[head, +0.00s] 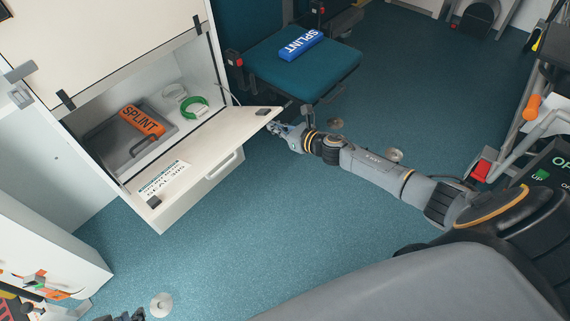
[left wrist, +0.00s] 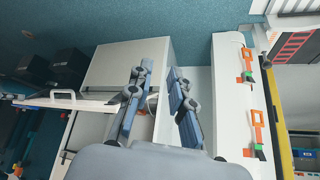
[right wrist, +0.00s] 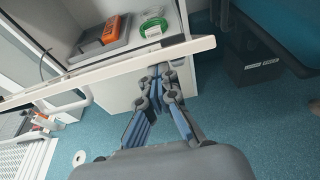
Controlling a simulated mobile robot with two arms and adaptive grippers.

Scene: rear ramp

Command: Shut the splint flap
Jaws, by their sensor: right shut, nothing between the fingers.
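The splint flap (head: 205,150) is a cream panel hanging open from the lower edge of the white cabinet compartment, with a handle and a label on it. It crosses the right wrist view (right wrist: 110,75) and shows edge-on in the left wrist view (left wrist: 65,102). My right gripper (head: 278,129) is shut and empty at the flap's far right corner. In the right wrist view its fingertips (right wrist: 158,72) are right at the flap's edge; I cannot tell if they touch. My left gripper (left wrist: 158,72) is open and empty, away from the flap; only a bit shows in the head view.
Inside the compartment are an orange splint pack (head: 142,119), a grey case (head: 120,150) and a green coil (head: 194,107). A teal seat (head: 305,75) with a blue splint pack (head: 301,45) stands behind the flap. Floor (head: 270,210) before the cabinet is clear.

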